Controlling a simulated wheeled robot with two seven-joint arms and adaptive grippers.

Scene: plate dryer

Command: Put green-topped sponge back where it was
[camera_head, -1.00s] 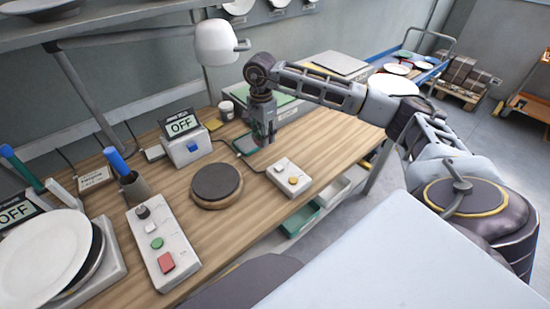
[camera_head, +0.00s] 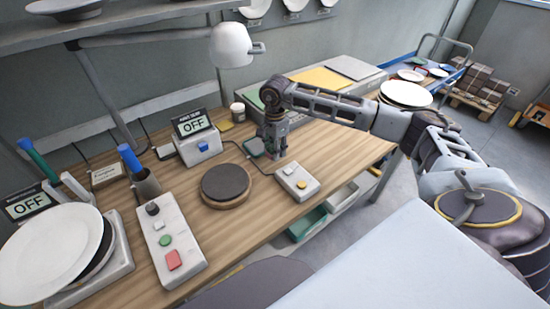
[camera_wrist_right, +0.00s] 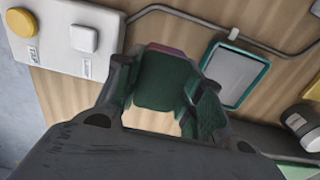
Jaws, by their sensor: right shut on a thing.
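My right gripper (camera_head: 276,147) points down over the wooden table, just behind a small two-button box (camera_head: 297,182). In the wrist view its fingers (camera_wrist_right: 163,98) are shut on the green-topped sponge (camera_wrist_right: 165,80), whose green face shows with a pinkish edge at its far end. In the head view the fingers mostly hide the sponge. Whether it touches the table cannot be told. A flat teal-rimmed grey piece (camera_wrist_right: 235,73) lies on the table beside the gripper; it also shows in the head view (camera_head: 253,147). My left gripper is not in view.
A round dark disc (camera_head: 225,182) and a control panel (camera_head: 167,240) stand left of the gripper. Behind are an OFF display box (camera_head: 197,145), a cup (camera_head: 238,112) and a yellow pad (camera_head: 225,125). A cable runs near the gripper. Table wood right of the gripper is clear.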

